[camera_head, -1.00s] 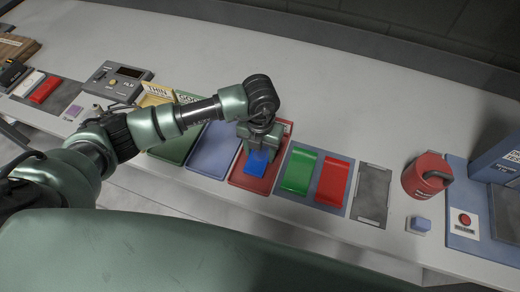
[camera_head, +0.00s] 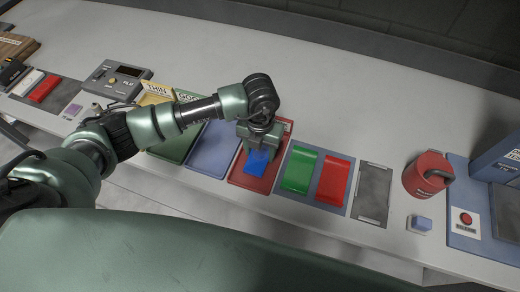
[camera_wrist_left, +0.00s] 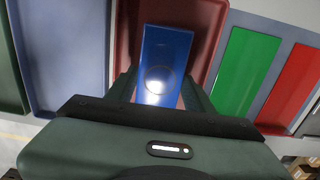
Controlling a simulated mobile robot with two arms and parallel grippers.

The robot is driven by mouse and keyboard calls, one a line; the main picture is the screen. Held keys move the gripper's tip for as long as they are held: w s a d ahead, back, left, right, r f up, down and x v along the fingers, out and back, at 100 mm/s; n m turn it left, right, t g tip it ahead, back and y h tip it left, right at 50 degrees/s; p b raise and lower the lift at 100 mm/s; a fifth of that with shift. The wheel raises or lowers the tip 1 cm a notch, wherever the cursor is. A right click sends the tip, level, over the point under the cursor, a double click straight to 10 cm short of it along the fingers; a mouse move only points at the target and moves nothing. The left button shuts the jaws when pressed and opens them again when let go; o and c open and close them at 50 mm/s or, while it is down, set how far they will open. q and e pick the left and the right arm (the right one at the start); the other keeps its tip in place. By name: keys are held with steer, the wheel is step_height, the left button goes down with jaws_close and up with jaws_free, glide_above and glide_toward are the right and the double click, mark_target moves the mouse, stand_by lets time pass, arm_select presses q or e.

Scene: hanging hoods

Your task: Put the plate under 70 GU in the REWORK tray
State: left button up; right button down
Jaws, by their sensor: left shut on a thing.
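A blue plate (camera_head: 257,162) is at my left gripper (camera_head: 260,148), over the red tray (camera_head: 245,181). In the left wrist view the glossy blue plate (camera_wrist_left: 165,55) lies between the two fingers of my left gripper (camera_wrist_left: 160,90), with a bright light spot on it. The left gripper is shut on the plate. The red tray (camera_wrist_left: 205,30) shows around the plate. I cannot tell whether the plate touches the tray floor. The tray's label is partly hidden by the gripper. My right gripper is not in view.
Left of the red tray are a blue tray (camera_head: 208,160), a green tray (camera_head: 172,151) and a yellow tray (camera_head: 153,95). Right of it, green (camera_head: 299,170) and red (camera_head: 333,182) plates lie on a grey-blue mat. A meter (camera_head: 117,82) and a red canister (camera_head: 426,175) stand further out.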

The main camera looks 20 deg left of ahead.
arm_select(q)
steer(key=shift+f, duration=0.4)
steer(key=o, duration=1.6)
steer(key=shift+r+b, duration=0.1)
steer(key=shift+b, duration=0.2)
step_height(320, 180, up, 6)
steer(key=shift+r+b, duration=0.1)
steer(key=shift+b, duration=0.75)
steer(key=shift+r, duration=0.75)
